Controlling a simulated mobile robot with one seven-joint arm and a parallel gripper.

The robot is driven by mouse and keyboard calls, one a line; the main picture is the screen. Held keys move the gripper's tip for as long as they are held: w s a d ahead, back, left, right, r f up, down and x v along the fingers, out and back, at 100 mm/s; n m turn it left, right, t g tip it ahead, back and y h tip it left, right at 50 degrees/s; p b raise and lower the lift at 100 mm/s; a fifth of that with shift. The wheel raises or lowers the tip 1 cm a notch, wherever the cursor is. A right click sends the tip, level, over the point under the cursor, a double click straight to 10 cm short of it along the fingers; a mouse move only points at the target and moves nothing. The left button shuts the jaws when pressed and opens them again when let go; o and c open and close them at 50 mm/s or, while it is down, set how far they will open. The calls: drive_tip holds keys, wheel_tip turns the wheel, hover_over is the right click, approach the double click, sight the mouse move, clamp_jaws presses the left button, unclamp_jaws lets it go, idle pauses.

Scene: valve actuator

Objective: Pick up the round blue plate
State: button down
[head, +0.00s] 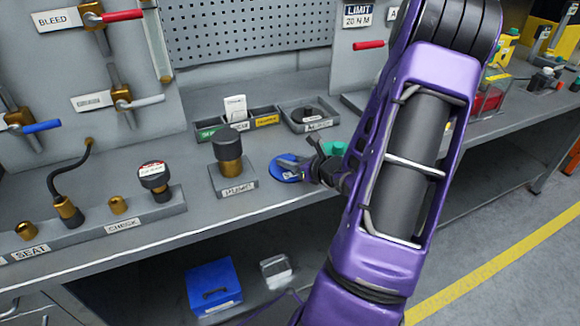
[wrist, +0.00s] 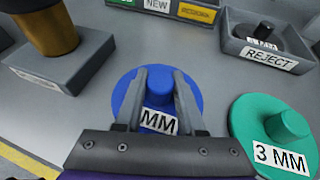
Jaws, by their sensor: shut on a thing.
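The round blue plate (wrist: 127,92) has a raised blue knob in its middle and a white label, partly hidden, that shows "MM". It lies flat on or very near the grey bench top. My gripper (wrist: 160,85) is shut on the plate's knob, one finger on each side. In the head view the blue plate (head: 286,170) shows at the bench's front part, left of my gripper (head: 314,168), whose fingers partly hide it. I cannot tell whether the plate is clear of the bench.
A green round plate marked "3 MM" (wrist: 272,122) lies close on the right. A block with a brass and black fitting (head: 229,162) stands on the left. A "REJECT" tray (wrist: 270,52) and a divided bin (head: 237,124) stand behind. The bench edge (head: 200,234) is in front.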

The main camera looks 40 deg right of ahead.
sight(290, 158)
drive_tip(key=shift+r, duration=0.1)
idle(0.7)
wheel_tip(290, 158, up, 10)
drive_tip(key=shift+p, duration=1.1)
idle(0.6)
